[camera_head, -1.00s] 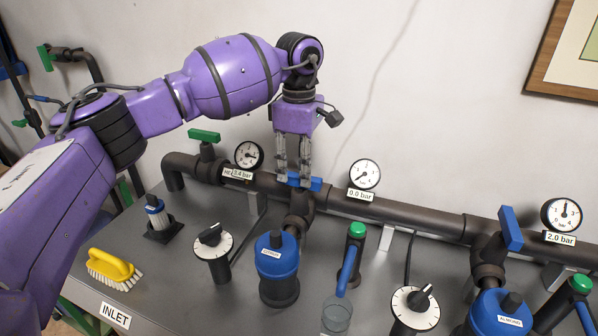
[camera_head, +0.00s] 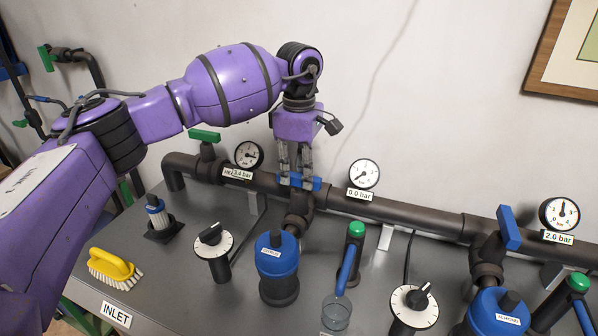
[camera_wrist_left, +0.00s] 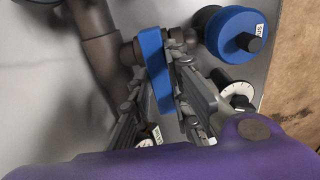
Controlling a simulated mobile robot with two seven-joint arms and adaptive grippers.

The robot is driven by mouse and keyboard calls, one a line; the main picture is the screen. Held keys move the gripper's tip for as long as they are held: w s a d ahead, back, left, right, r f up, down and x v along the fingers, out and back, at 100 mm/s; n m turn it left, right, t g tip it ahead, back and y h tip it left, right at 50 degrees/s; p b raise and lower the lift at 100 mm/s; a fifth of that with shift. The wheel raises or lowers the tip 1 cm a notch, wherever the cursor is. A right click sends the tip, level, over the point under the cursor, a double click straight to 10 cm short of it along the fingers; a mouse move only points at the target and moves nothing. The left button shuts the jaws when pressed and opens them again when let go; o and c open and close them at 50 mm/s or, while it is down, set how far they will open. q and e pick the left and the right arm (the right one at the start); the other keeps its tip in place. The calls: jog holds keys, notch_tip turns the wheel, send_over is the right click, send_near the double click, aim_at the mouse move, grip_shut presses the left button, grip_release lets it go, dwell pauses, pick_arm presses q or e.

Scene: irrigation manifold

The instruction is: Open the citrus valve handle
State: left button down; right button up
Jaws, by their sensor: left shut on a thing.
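The citrus valve handle (camera_head: 313,184) is a blue bar on the valve of the branch behind the blue-capped filter (camera_head: 277,254), whose label is hard to read. In the head view the bar lies roughly along the main pipe, crosswise to its branch. My left gripper (camera_head: 294,178) points down from above, its fingers shut on the bar. In the left wrist view the blue handle (camera_wrist_left: 154,62) stands between the two fingers (camera_wrist_left: 160,100), which hide part of it. My right gripper is not in view.
The main pipe (camera_head: 400,210) runs along the wall with gauges reading 3.4, 0.0 and 2.0 bar. A yellow brush (camera_head: 113,266) lies at the front left.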

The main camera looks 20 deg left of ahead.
pick_arm(q)
jog(key=shift+r+n+p, duration=0.15)
jog(key=shift+n+p, duration=0.35)
jog(key=shift+p, duration=0.05)
jog(key=shift+r+n+p, duration=0.15)
jog(key=shift+n+p, duration=0.8)
jog(key=shift+n, duration=0.25)
jog(key=n+p, duration=0.2)
jog(key=shift+n, duration=0.3)
jog(key=n+p, duration=0.2)
jog(key=n, duration=0.1)
jog(key=shift+n, duration=0.3)
jog(key=shift+n+p, duration=0.55)
jog(key=shift+n, duration=0.45)
jog(key=n+p, duration=0.1)
jog(key=n, duration=0.2)
jog(key=shift+p, duration=0.3)
jog(key=shift+f+n+p, duration=0.25)
jog(key=shift+n+p, duration=0.3)
jog(key=shift+n, duration=1.05)
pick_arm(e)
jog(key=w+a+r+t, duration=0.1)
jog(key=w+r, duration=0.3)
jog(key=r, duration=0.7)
pick_arm(q)
jog(key=shift+f, duration=0.1)
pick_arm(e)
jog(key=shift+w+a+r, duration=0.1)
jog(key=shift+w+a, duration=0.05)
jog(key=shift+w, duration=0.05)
